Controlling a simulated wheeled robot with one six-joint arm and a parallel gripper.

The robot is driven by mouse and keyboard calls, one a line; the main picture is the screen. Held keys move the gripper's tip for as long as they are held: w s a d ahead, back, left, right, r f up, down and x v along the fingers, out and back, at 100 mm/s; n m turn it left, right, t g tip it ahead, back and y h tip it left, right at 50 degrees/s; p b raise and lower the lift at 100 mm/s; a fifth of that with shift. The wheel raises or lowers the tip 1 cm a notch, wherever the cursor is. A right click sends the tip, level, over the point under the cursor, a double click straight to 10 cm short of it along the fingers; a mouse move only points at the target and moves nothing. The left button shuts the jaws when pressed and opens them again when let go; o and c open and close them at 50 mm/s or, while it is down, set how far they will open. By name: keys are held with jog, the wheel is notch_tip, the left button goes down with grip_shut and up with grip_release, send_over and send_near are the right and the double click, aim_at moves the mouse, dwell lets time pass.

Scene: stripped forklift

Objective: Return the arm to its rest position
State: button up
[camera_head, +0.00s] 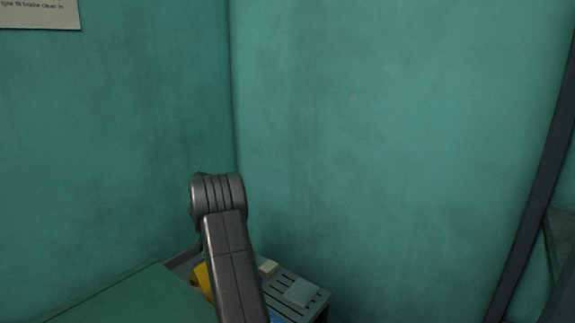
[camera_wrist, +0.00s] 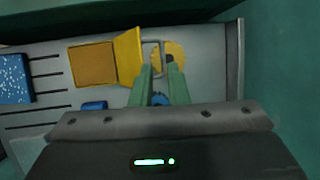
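My arm (camera_head: 230,255) rises from the bottom of the head view to a dark rounded joint, and its far end is hidden there. In the wrist view my gripper (camera_wrist: 161,68) shows two greenish fingers with a gap between their tips. Nothing is clearly held between them. The fingers point over a grey surface, close to a yellow open case or folded piece (camera_wrist: 128,58) and a round yellow thing (camera_wrist: 176,52). A thin grey loop (camera_wrist: 152,43) lies by the fingertips; I cannot tell whether they touch it. A small blue thing (camera_wrist: 160,99) shows between the fingers.
A grey slotted bench (camera_head: 318,302) stands behind my arm, with a pale block (camera_head: 268,267), a grey-green box (camera_head: 302,292) and a yellow thing (camera_head: 203,280). A speckled blue piece (camera_wrist: 14,80) lies at left in the wrist view. Green walls (camera_head: 390,120) close in the corner.

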jog(key=p+x, duration=0.1)
jog(key=x, duration=0.4)
jog(key=shift+s+f, duration=0.25)
jog(key=shift+f, duration=0.1)
jog(key=shift+w+a+f, duration=0.15)
jog(key=shift+f, duration=0.15)
jog(key=shift+r, duration=0.1)
jog(key=shift+r, duration=0.1)
